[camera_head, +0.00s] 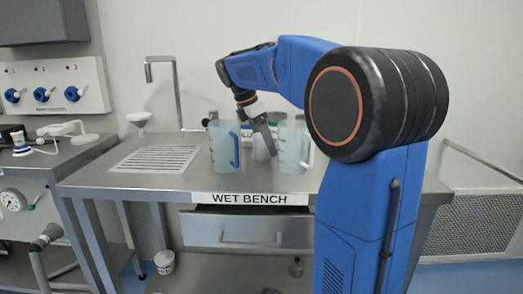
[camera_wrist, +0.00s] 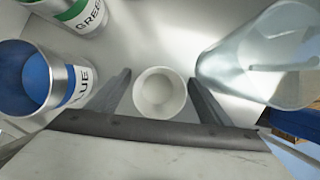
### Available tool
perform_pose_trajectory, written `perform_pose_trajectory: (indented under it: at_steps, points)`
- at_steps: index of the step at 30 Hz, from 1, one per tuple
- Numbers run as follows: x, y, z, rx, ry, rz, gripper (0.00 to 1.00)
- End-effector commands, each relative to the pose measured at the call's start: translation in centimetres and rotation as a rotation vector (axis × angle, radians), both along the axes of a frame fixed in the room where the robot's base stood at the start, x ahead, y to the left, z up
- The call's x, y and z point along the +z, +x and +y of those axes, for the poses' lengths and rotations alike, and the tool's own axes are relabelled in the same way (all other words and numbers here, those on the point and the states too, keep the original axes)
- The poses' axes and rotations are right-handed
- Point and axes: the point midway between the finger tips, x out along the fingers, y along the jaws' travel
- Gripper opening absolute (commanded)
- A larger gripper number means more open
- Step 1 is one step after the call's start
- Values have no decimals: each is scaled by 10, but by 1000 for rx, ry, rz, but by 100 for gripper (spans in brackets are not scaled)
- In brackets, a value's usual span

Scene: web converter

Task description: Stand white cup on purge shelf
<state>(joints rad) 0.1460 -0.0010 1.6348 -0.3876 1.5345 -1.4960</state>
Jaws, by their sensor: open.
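The white cup (camera_wrist: 159,104) stands upright on the bench, seen from above in the wrist view, its open mouth toward the camera. My gripper (camera_wrist: 160,76) is open, with one finger on each side of the cup and a visible gap to each. I cannot tell how far down the fingers reach beside it. In the head view the white cup (camera_head: 261,149) shows between two pitchers, partly hidden by my gripper (camera_head: 266,137). I cannot pick out a purge shelf in either view.
A clear pitcher (camera_wrist: 262,62) stands close right of my gripper. A BLUE-labelled can (camera_wrist: 66,88) and a GREEN-labelled can (camera_wrist: 84,12) are at left. In the head view, a blue-handled pitcher (camera_head: 219,150) stands left of the cup. A drain grate (camera_head: 155,159) lies further left.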

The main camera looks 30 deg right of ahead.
Motion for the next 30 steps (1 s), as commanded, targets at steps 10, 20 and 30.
perform_pose_trajectory:
  at_steps: [10,20,30]
  points:
    - [-16,-2,-7,0,0,-1,73]
    - [-16,-1,-6,0,0,0,29]
    - [-10,-1,-6,-1,0,-1,26]
